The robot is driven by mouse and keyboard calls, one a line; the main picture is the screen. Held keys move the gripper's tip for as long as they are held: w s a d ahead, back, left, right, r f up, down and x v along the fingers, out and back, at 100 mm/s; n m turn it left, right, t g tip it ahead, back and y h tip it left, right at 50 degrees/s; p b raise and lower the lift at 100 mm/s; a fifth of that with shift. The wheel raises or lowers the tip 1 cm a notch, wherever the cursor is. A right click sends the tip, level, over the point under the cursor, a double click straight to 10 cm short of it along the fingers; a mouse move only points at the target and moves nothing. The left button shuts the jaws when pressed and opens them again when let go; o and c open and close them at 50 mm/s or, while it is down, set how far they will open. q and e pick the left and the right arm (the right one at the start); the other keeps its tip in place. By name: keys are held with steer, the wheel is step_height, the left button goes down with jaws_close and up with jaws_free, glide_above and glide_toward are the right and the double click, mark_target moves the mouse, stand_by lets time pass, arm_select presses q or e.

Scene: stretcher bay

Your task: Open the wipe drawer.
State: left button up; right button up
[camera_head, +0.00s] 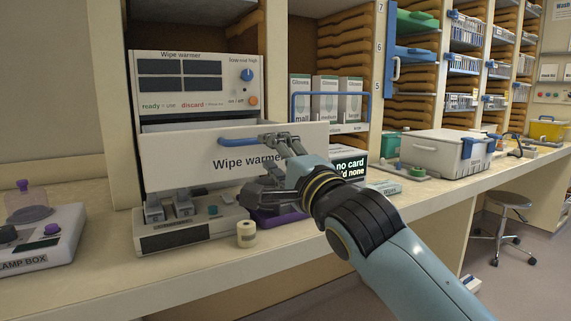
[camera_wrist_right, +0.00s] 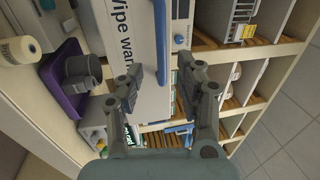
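The wipe drawer (camera_head: 190,158) is a white front lettered "Wipe warmer", under the warmer's control panel (camera_head: 180,84). It stands out from the housing, and a strip of its inside shows behind the top edge. Its blue bar handle (camera_head: 238,141) runs along the upper front. My right gripper (camera_head: 283,143) is at the handle's right end. In the right wrist view, the open fingers (camera_wrist_right: 160,82) lie either side of the blue handle (camera_wrist_right: 161,35), with gaps visible; I cannot tell whether either touches it. My left gripper is not in view.
A dark grey cup (camera_wrist_right: 82,72) stands on a purple tray (camera_wrist_right: 62,95) below the drawer. A tape roll (camera_head: 246,234) sits at the counter's front. Glove boxes (camera_head: 325,98) stand right of the warmer. A lamp box (camera_head: 40,240) is at far left.

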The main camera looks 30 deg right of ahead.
steer(key=s, duration=0.3)
steer(key=s+f, duration=0.1)
steer(key=shift+s+a, duration=0.15)
steer(key=shift+s, duration=0.25)
steer(key=shift+f, duration=0.1)
